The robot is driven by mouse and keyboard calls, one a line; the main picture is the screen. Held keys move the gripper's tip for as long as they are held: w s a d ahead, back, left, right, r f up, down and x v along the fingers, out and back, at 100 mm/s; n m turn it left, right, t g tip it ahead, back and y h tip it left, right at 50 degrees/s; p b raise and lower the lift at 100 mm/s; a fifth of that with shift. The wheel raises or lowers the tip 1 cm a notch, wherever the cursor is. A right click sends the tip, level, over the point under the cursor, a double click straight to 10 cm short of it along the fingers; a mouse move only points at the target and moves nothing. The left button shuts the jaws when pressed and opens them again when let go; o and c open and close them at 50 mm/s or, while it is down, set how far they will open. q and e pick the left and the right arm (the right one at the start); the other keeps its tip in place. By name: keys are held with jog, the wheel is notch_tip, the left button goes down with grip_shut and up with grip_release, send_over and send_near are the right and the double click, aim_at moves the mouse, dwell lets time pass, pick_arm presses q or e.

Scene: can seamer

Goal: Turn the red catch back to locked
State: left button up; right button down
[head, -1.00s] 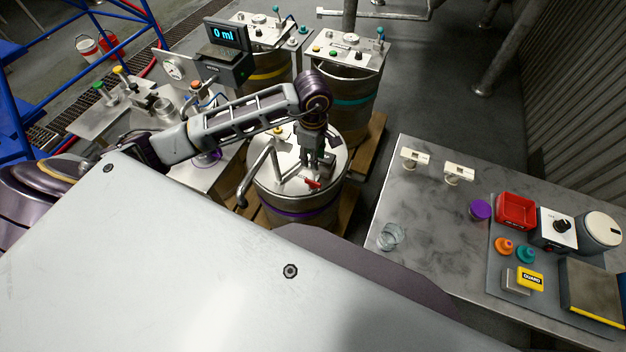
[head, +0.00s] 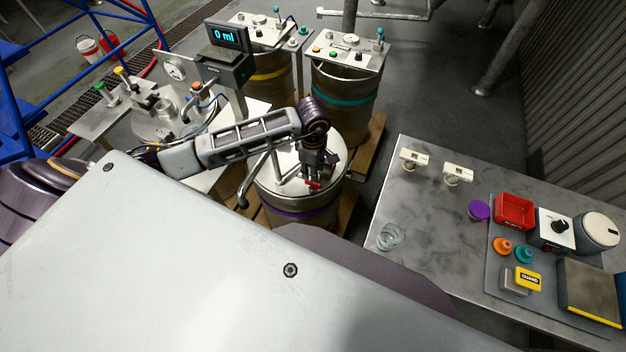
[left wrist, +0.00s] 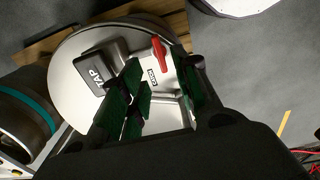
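The red catch (head: 313,184) sits on the metal lid (head: 335,160) of the purple-banded drum. In the left wrist view the catch (left wrist: 160,54) is a short red lever beside a small label whose text is too small to read surely. My left gripper (head: 314,172) points down over the lid, close to the catch, and hides part of it. In the left wrist view its green-padded fingers (left wrist: 158,85) are apart with nothing between them. The catch shows just beyond the tips, nearer the right finger; contact cannot be told. My right gripper is not in view.
A black block marked TAP (left wrist: 97,68) stands on the lid near the left finger. A bent pipe (head: 257,175) rises at the lid's left. A teal-banded drum (head: 345,90) stands behind. A grey table (head: 425,215) with several items stands right.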

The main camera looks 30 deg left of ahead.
aim_at(313, 184)
pick_arm(q)
jog(key=shift+f+p, duration=0.3)
jog(key=shift+f, duration=3.35)
grip_shut()
